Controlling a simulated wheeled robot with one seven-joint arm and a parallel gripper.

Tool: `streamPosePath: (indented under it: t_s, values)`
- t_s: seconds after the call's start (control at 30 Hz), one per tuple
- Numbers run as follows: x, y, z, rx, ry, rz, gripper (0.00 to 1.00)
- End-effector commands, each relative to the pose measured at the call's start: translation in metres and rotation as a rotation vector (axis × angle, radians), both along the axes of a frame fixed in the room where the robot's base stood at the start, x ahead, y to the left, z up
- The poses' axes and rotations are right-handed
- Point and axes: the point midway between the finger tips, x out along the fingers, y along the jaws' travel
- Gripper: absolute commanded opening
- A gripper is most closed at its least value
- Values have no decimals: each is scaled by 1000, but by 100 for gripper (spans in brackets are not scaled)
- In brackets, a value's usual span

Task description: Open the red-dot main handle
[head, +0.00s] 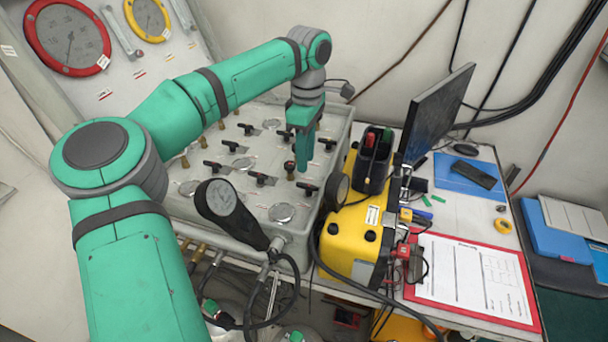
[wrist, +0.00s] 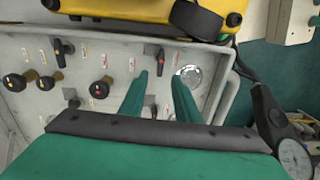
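The panel (head: 228,190) carries several black lever handles. In the wrist view one black handle (wrist: 152,49) with a reddish mark by its stem stands just beyond my fingertips, seen between them. It seems to be the handle (head: 307,187) at the panel's right side in the head view. In the head view my gripper (head: 303,168) points down over the panel. I cannot tell whether it touches a handle.
A yellow case (head: 347,238) stands close beside the panel's right edge. A dark round gauge (head: 222,202) and hoses stick up at the panel's front. Brass knobs (wrist: 98,89) stand near the handles. A monitor (head: 437,112) and a red clipboard (head: 470,280) are farther right.

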Motion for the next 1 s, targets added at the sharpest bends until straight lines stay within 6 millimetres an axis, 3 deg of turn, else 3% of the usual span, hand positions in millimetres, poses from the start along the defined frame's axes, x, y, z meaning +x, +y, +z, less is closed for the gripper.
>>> streamPosePath:
  t_s: [0.2, 0.4, 0.83, 0.97, 1.0]
  values:
    - [-2, 2, -40, 0, 2, 2, 29]
    - [-3, 4, -63, 0, 1, 5, 29]
    - [-3, 5, -72, 0, 0, 6, 29]
    - [-3, 5, -72, 0, 0, 6, 1]
    - [-3, 5, -72, 0, 0, 6, 0]
